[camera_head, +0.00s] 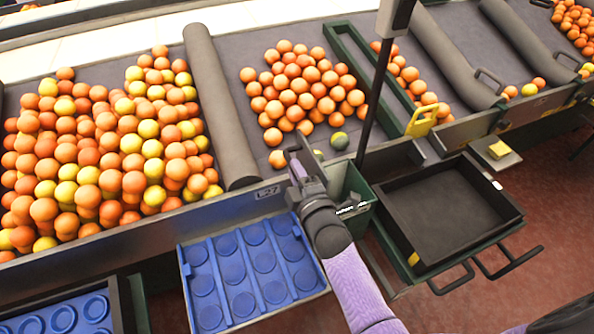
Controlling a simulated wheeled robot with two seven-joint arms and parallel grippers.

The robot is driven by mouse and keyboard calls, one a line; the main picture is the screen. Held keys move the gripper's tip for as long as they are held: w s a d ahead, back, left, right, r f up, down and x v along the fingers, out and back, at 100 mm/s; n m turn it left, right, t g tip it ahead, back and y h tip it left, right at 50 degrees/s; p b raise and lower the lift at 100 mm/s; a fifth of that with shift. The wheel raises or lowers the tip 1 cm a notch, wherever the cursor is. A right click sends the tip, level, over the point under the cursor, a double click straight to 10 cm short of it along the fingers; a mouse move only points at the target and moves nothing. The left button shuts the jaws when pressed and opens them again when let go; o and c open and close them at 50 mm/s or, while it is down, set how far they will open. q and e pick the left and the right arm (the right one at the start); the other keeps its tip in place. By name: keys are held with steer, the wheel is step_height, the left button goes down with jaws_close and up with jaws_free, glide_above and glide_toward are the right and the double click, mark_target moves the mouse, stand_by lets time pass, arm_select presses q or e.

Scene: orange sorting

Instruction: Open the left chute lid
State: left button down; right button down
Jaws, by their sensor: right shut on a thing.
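My right gripper (298,158) reaches up from the bottom middle to the near edge of the grey sorting lane, beside a dark green box (352,192). It is closed, and its dark fingers hide what they hold. I cannot tell for certain which part is the left chute lid. A green frame (345,50) with a yellow handle (421,120) lies on the lane to the right, apart from the gripper. My left gripper is not in view.
Loose oranges (302,85) lie behind the gripper, with greenish fruit (339,140) close by. A grey roll-shaped divider (218,110) stands left. A blue cupped tray (205,318) is in front, and an empty black tray (445,215) with handles is right.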

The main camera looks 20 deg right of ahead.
steer(key=shift+f, duration=0.25)
steer(key=c, duration=0.6)
jaws_free()
steer(key=shift+d, duration=0.1)
steer(key=shift+r, duration=0.1)
steer(key=shift+s, duration=0.2)
steer(key=s+p, duration=0.1)
steer(key=s, duration=0.8)
steer(key=shift+s+d+p, duration=0.25)
steer(key=shift+d+p, duration=0.05)
steer(key=shift+d, duration=0.05)
